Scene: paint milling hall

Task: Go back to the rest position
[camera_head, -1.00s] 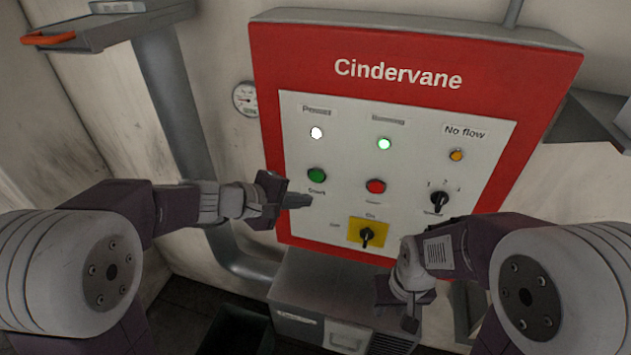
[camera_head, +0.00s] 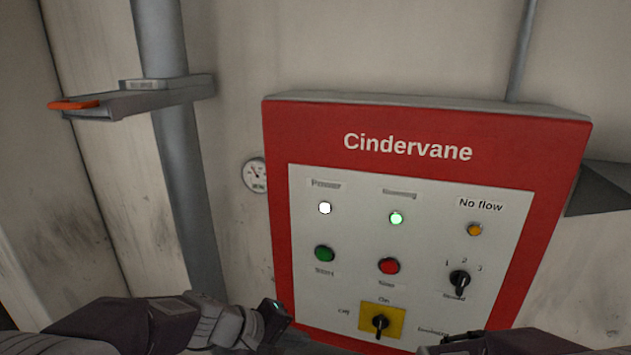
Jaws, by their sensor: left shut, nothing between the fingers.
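My left gripper (camera_head: 276,318) is at the bottom of the head view, shut and empty, just left of the lower left edge of the red Cindervane control panel (camera_head: 282,190). It looks apart from the panel's buttons. My right arm shows only as a dark piece at the bottom edge, right of the yellow-backed switch; its fingertips are not in view. On the panel, the white lamp (camera_head: 325,208) and the green lamp (camera_head: 396,218) look lit. The green button (camera_head: 324,254), red button (camera_head: 388,266), selector knob (camera_head: 459,281) and black rotary switch (camera_head: 380,322) stand free.
A grey pipe (camera_head: 178,170) runs up the wall at left, with a bracket and orange handle (camera_head: 74,104) on it. A round gauge (camera_head: 256,174) sits beside the panel. A dark bracket (camera_head: 600,190) juts out at right.

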